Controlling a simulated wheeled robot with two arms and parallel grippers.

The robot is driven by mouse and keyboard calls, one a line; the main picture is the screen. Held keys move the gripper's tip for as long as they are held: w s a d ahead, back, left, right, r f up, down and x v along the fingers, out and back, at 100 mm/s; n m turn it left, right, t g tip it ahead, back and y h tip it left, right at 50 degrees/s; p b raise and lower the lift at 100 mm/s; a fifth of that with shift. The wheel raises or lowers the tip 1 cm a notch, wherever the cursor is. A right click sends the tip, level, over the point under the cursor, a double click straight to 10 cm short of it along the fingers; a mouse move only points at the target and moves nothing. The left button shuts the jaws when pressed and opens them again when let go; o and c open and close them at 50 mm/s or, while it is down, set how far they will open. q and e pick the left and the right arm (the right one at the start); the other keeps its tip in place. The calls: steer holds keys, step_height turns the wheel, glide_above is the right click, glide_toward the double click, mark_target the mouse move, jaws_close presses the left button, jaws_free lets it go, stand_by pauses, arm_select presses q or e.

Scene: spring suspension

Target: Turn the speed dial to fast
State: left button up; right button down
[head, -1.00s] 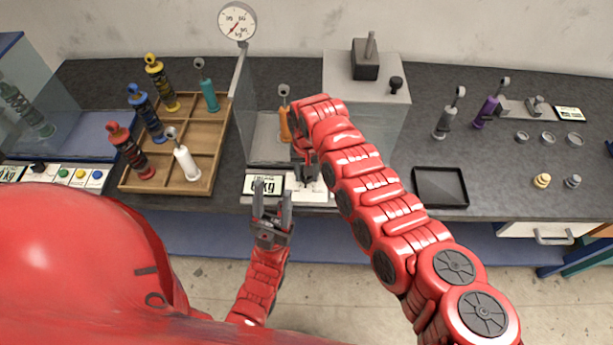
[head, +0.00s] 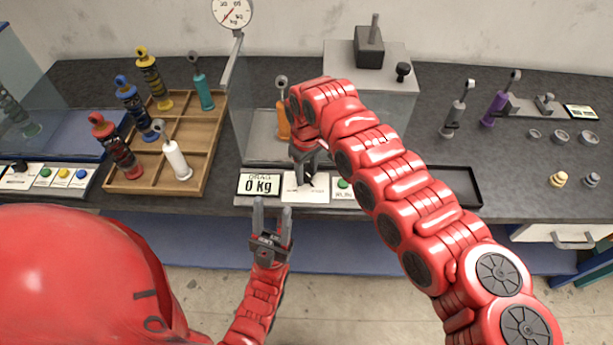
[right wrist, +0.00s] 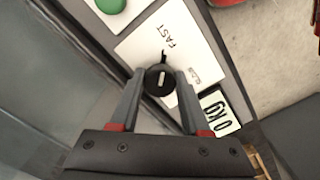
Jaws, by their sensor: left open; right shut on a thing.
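The speed dial is a small round black knob (right wrist: 158,78) with a white mark on top, on a white panel in the right wrist view. A small black pointer sticks out of its edge on the side of the printed word FAST. Another small label near the dial is too small to read surely. My right gripper (right wrist: 160,82) is shut on the dial, one finger on each side. In the head view my right gripper (head: 307,179) is down at the white panel (head: 306,193) and largely hides the dial. My left gripper (head: 271,208) is open and empty in front of the bench.
The panel carries a "0 kg" display (head: 259,185) and a green button (head: 343,184). Behind it, an orange damper (head: 282,124) stands in a glass-sided rig. A wooden tray (head: 199,178) with several dampers is at left; a black tray (head: 470,184) is at right.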

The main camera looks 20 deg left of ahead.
mark_target(306, 173)
steer(key=shift+n+b, duration=0.3)
steer(key=shift+n, duration=0.1)
steer(key=shift+c, duration=1.9)
jaws_free()
step_height(306, 173, up, 17)
steer(key=b, duration=0.3)
steer(key=shift+r, duration=0.2)
